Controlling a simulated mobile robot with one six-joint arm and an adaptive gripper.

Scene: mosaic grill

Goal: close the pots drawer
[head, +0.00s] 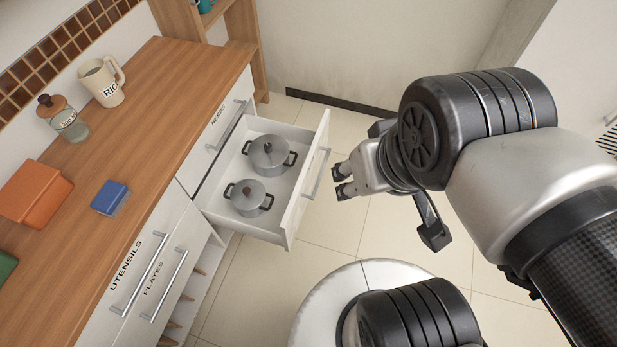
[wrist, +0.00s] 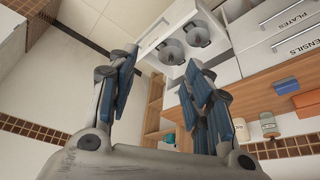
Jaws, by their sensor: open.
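The pots drawer (head: 294,215) is pulled out from the white cabinet and stands open. Two grey lidded pots with dark handles sit inside it, one farther back (head: 268,152) and one nearer (head: 249,196). The drawer's bar handle (head: 318,172) is on its front panel. My gripper (head: 341,182) is open and empty, just right of the drawer front, apparently apart from it. In the wrist view my gripper (wrist: 160,95) has its fingers spread, and the open drawer (wrist: 166,45) shows beyond them with both pots inside.
A wooden counter (head: 150,110) runs above the cabinet, with a mug (head: 103,83), a glass jar (head: 68,122), an orange box (head: 36,192) and a blue box (head: 110,198) on it. Closed drawers labelled utensils and plates (head: 160,270) are at the lower left.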

